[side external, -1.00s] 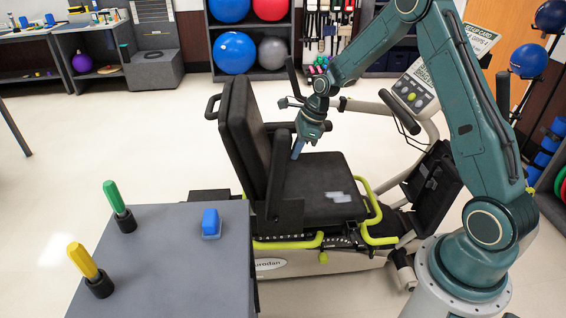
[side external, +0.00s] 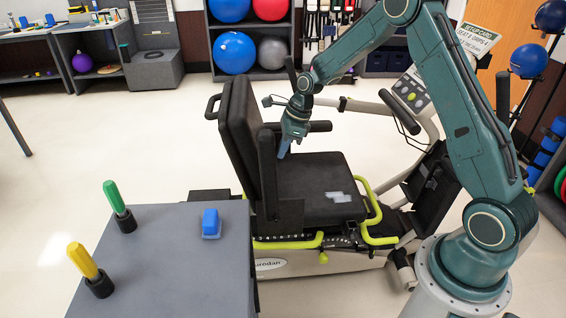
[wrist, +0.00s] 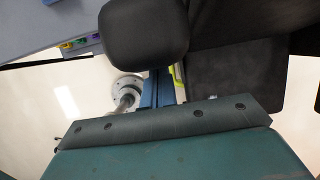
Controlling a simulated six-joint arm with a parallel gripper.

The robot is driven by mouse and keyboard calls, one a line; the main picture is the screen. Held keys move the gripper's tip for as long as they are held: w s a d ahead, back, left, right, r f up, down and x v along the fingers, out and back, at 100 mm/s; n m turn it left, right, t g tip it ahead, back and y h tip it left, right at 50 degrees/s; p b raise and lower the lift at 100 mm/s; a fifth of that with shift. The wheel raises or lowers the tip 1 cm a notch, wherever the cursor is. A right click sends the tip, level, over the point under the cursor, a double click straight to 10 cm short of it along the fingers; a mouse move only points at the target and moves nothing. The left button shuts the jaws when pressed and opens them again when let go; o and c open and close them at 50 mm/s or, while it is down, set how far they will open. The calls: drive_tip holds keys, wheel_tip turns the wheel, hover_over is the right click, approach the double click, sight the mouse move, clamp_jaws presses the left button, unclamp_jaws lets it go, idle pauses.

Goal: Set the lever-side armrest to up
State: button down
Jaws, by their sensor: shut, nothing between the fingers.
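The near-side armrest (side external: 267,165) is a black padded bar on the side of the yellow-green lever (side external: 290,243). It stands close to upright beside the backrest (side external: 238,125). My gripper (side external: 281,155) is shut and empty, pointing down just right of this armrest above the seat (side external: 310,185). Whether it touches the armrest is unclear. In the wrist view, the blue fingers (wrist: 157,90) show below a dark rounded pad (wrist: 145,35), which looks like the armrest's end. The far armrest (side external: 320,126) lies roughly level behind my gripper.
A grey table (side external: 165,260) stands at front left with a green-handled peg (side external: 114,197), a yellow-handled peg (side external: 84,262) and a blue block (side external: 211,222). The stepper's console (side external: 412,92) and handlebars are to the right. Open floor lies left of the backrest.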

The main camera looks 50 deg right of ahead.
drive_tip(key=s+d+f+v, duration=0.1)
drive_tip(key=s+d+v, duration=0.1)
drive_tip(key=v, duration=0.9)
drive_tip(key=s+a+r+n+h, duration=0.1)
drive_tip(key=s+a+r+n, duration=0.5)
drive_tip(key=r+n, duration=0.15)
drive_tip(key=s+a+r+n+t+h, duration=0.1)
drive_tip(key=s+a+r+n, duration=0.1)
drive_tip(key=s+n, duration=0.7)
drive_tip(key=s+a+r+n+t, duration=0.1)
drive_tip(key=s+a+r+n, duration=0.2)
drive_tip(key=s+n, duration=0.7)
drive_tip(key=s+a, duration=0.1)
drive_tip(key=s, duration=0.2)
drive_tip(key=shift+s+a+r+t+h, duration=0.2)
drive_tip(key=shift+s+r+t+h, duration=0.1)
drive_tip(key=shift+t+h, duration=0.1)
